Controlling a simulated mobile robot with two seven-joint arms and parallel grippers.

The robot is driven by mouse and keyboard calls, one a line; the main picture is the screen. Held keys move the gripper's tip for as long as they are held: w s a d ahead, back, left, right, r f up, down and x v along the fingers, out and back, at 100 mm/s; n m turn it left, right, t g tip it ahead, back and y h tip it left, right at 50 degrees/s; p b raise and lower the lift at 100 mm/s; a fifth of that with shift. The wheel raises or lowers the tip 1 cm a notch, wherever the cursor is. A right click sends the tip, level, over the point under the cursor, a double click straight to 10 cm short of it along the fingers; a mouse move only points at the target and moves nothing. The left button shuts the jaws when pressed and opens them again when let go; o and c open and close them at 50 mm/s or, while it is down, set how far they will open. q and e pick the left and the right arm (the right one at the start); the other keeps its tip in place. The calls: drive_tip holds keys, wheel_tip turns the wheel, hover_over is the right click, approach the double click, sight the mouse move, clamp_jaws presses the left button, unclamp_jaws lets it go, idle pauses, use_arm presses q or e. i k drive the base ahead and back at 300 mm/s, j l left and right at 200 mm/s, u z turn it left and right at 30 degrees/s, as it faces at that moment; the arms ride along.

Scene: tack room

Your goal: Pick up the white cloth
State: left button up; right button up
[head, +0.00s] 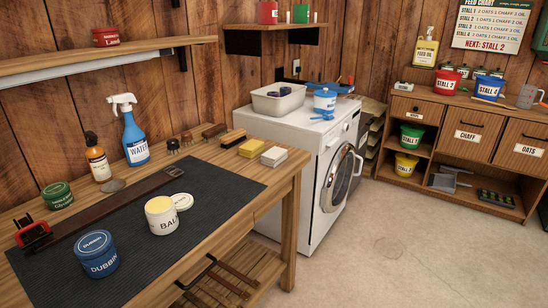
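A small white folded block that looks like the white cloth (274,156) lies at the right end of the wooden workbench (225,172), near its corner. A yellow sponge-like block (251,148) lies just to its left. Neither of my grippers shows in the head view, and nothing is seen touching the white cloth.
A black mat (215,187) on the bench holds a blue tin (97,256), an open cream tin (161,216) and a strap. A blue spray bottle (134,135) and several brushes stand behind. A white washing machine (304,150) stands beyond the bench. Floor at right is clear.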

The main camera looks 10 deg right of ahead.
sight(273, 156)
drive_tip(key=i+l, duration=0.25)
drive_tip(key=l, duration=0.2)
drive_tip(key=i+l, duration=0.25)
drive_tip(key=l, duration=0.15)
drive_tip(key=i+l, duration=0.3)
drive_tip(key=l, duration=0.15)
